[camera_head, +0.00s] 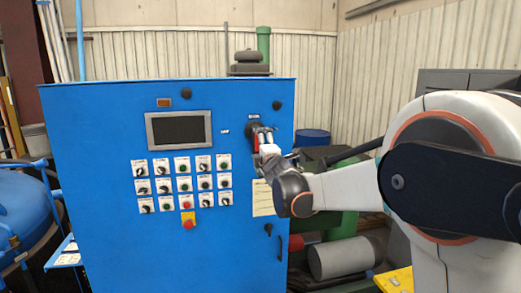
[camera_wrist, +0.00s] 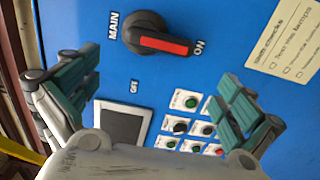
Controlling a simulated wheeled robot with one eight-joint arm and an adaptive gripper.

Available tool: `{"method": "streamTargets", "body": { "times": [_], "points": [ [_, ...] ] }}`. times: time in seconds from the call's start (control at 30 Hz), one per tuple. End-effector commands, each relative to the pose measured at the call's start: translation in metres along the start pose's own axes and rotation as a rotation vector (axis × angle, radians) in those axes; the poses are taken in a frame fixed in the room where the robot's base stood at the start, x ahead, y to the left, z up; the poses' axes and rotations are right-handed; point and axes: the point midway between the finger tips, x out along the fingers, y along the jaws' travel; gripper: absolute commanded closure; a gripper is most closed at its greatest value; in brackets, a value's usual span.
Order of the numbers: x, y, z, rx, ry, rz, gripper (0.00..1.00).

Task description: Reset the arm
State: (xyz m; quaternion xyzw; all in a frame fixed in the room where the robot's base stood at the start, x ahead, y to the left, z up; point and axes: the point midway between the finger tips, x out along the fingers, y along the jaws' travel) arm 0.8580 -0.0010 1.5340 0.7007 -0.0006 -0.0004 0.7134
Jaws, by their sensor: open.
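My gripper (camera_wrist: 160,88) is open and empty in the wrist view, with its green-padded fingers spread wide apart. The black main switch (camera_wrist: 160,36) with a red bar lies ahead of the fingers, apart from them, and the bar points toward the ON label. In the head view my gripper (camera_head: 264,143) is at the upper right of the blue control cabinet (camera_head: 90,120), in front of the main switch, which it partly hides. My arm reaches in from the right, bent at the elbow.
The cabinet has a dark screen (camera_head: 179,130) and several labelled buttons and knobs below it. A red emergency button (camera_head: 188,224) is low on the panel. A paper checklist (camera_head: 262,199) hangs near my wrist. Green and grey machinery stands behind the arm.

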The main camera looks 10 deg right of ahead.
Motion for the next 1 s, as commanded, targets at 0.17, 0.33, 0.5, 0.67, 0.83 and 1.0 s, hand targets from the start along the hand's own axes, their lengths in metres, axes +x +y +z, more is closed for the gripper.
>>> {"method": "streamTargets", "body": {
  "times": [0.17,0.33,0.5,0.67,0.83,1.0],
  "points": [
    [-0.008,-0.004,0.003,0.028,-0.012,-0.013,0.00],
    [-0.049,-0.027,0.015,0.180,-0.072,-0.082,0.00],
    [-0.114,-0.067,0.029,0.407,-0.166,-0.185,0.00],
    [-0.180,-0.113,0.036,0.620,-0.258,-0.282,0.00],
    [-0.254,-0.172,0.036,0.836,-0.359,-0.387,0.00],
    [-0.330,-0.240,0.029,1.044,-0.468,-0.496,0.00]
  ]
}}
